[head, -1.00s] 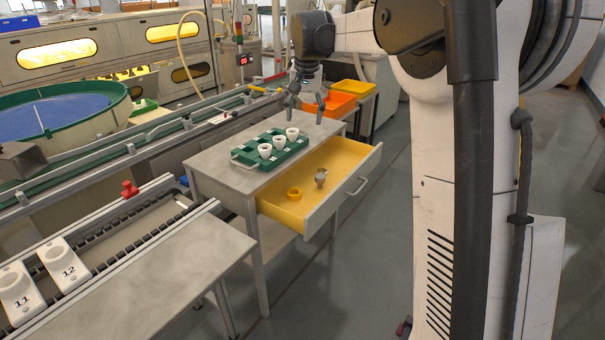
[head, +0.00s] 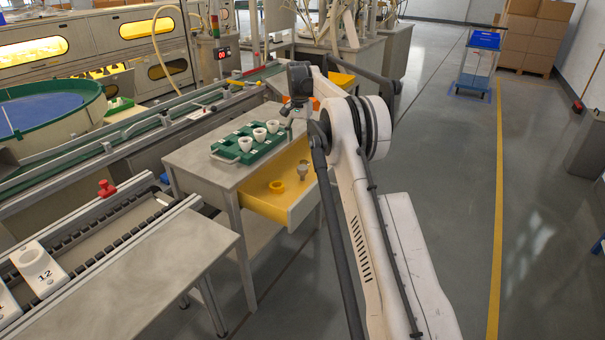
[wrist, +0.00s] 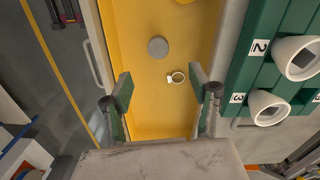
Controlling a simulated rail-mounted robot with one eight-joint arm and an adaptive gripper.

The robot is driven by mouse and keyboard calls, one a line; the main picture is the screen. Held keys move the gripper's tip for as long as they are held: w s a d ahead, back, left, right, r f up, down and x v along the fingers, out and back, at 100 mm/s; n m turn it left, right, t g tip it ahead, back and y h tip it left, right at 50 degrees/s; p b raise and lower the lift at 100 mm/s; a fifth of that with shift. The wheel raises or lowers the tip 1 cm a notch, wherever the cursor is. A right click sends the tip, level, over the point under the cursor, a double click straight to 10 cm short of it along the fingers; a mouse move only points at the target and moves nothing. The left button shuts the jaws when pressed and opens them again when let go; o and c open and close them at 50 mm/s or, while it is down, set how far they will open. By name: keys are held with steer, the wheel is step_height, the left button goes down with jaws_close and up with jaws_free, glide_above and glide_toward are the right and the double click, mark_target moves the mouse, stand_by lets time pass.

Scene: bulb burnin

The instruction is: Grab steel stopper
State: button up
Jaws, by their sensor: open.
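The steel stopper (wrist: 158,47) is a grey round piece on the yellow floor of the open drawer (wrist: 140,115). It also shows in the head view as a small upright grey piece (head: 303,169). My gripper (wrist: 162,90) is open and empty above the drawer, its two fingers well apart. In the wrist view the stopper lies beyond the fingertips, slightly left of the middle between them, untouched. In the head view my gripper (head: 299,110) is partly hidden by the arm and is high above the drawer's far end.
A small ring with a white tag (wrist: 177,77) lies near the stopper. A green rack (head: 240,155) with three white cups stands on the grey table (head: 205,165), beside the drawer.

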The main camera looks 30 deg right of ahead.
mark_target(303, 167)
step_height(303, 167, down, 8)
steer(key=shift+f+b, duration=0.1)
steer(key=shift+b, duration=0.65)
steer(key=shift+s+d+f+b, duration=0.1)
steer(key=shift+f+b, duration=0.2)
steer(key=shift+f, duration=0.6)
steer(key=shift+w+d+f+b, duration=0.15)
steer(key=shift+f+b, duration=0.1)
steer(key=shift+f, duration=0.6)
steer(key=shift+s+d+f+b, duration=0.15)
steer(key=shift+f+b, duration=0.15)
steer(key=shift+f, duration=0.6)
steer(key=c, duration=1.3)
steer(key=shift+c, duration=0.2)
steer(key=shift+r, duration=0.2)
